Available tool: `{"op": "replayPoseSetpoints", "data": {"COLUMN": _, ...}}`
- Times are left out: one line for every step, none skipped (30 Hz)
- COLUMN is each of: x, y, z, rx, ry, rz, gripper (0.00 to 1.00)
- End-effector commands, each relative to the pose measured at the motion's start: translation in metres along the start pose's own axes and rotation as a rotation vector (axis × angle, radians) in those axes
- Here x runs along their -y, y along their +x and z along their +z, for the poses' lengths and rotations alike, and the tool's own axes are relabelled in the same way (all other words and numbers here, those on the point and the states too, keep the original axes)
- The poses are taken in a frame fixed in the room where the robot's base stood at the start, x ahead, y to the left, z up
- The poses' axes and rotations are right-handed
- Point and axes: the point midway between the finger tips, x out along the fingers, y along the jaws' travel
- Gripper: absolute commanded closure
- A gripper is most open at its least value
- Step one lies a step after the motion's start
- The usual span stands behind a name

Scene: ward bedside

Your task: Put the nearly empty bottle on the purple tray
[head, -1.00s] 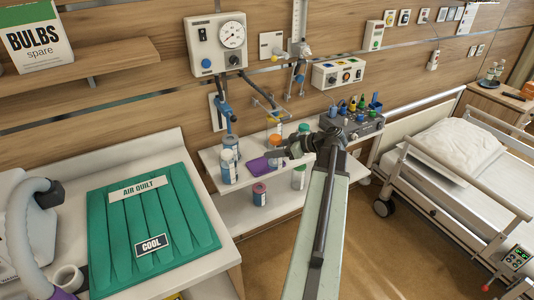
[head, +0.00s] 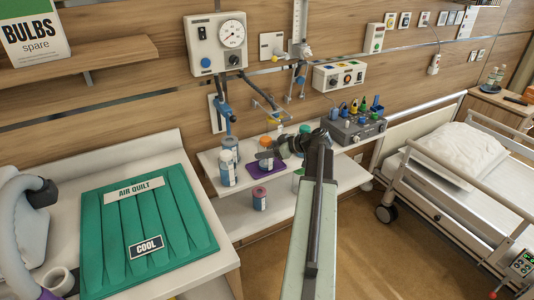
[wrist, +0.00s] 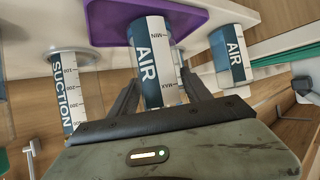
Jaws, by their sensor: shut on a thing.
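My gripper (head: 264,155) is shut on a small bottle (head: 266,164). In the wrist view the held bottle (wrist: 146,66), with a white and blue AIR label, sits between the two fingers. The purple tray (wrist: 115,28) lies beyond it. In the head view the purple tray (head: 252,171) is on the upper shelf, and the held bottle appears over it. I cannot tell whether the bottle touches the tray. The liquid level inside is not clear.
A SUCTION bottle (wrist: 63,88) stands left of the held one, another AIR bottle (wrist: 229,57) to its right. Blue-white bottles (head: 227,168) and an orange-capped bottle (head: 265,143) crowd the upper shelf. A red-capped bottle (head: 260,199) stands lower, in front.

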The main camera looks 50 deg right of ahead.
Motion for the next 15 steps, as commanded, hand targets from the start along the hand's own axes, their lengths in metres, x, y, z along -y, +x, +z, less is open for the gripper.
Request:
{"op": "replayPoseSetpoints", "data": {"x": -0.0001, "y": 0.0006, "z": 0.0014, "rx": 0.0, "ry": 0.0, "rz": 0.0, "gripper": 0.88}}
{"op": "replayPoseSetpoints", "data": {"x": -0.0001, "y": 0.0013, "z": 0.0026, "rx": 0.0, "ry": 0.0, "rz": 0.0, "gripper": 0.88}}
{"op": "replayPoseSetpoints", "data": {"x": -0.0001, "y": 0.0007, "z": 0.0017, "rx": 0.0, "ry": 0.0, "rz": 0.0, "gripper": 0.35}}
{"op": "replayPoseSetpoints", "data": {"x": -0.0001, "y": 0.0005, "z": 0.0014, "rx": 0.0, "ry": 0.0, "rz": 0.0, "gripper": 0.27}}
{"op": "replayPoseSetpoints", "data": {"x": -0.0002, "y": 0.0004, "z": 0.0014, "rx": 0.0, "ry": 0.0, "rz": 0.0, "gripper": 0.21}}
{"op": "replayPoseSetpoints", "data": {"x": -0.0002, "y": 0.0003, "z": 0.0014, "rx": 0.0, "ry": 0.0, "rz": 0.0, "gripper": 0.21}}
{"op": "replayPoseSetpoints", "data": {"x": -0.0003, "y": 0.0003, "z": 0.0014, "rx": 0.0, "ry": 0.0, "rz": 0.001, "gripper": 0.21}}
{"op": "replayPoseSetpoints", "data": {"x": -0.0003, "y": 0.0003, "z": 0.0014, "rx": 0.0, "ry": 0.0, "rz": 0.001, "gripper": 0.21}}
{"op": "replayPoseSetpoints", "data": {"x": -0.0003, "y": 0.0002, "z": 0.0014, "rx": 0.0, "ry": 0.0, "rz": 0.001, "gripper": 0.21}}
{"op": "replayPoseSetpoints", "data": {"x": -0.0004, "y": 0.0002, "z": 0.0015, "rx": 0.0, "ry": 0.0, "rz": 0.001, "gripper": 0.21}}
{"op": "replayPoseSetpoints", "data": {"x": -0.0004, "y": 0.0002, "z": 0.0015, "rx": 0.0, "ry": 0.0, "rz": 0.001, "gripper": 0.21}}
{"op": "replayPoseSetpoints", "data": {"x": -0.0004, "y": 0.0001, "z": 0.0015, "rx": 0.0, "ry": 0.0, "rz": 0.001, "gripper": 0.21}}
{"op": "replayPoseSetpoints", "data": {"x": -0.0004, "y": 0.0, "z": 0.0013, "rx": 0.0, "ry": 0.0, "rz": 0.001, "gripper": 0.21}}
{"op": "replayPoseSetpoints", "data": {"x": -0.0004, "y": -0.0005, "z": 0.0004, "rx": 0.0, "ry": 0.0, "rz": 0.001, "gripper": 0.21}}
{"op": "replayPoseSetpoints", "data": {"x": -0.0005, "y": -0.0019, "z": -0.002, "rx": 0.0, "ry": 0.0, "rz": 0.001, "gripper": 0.21}}
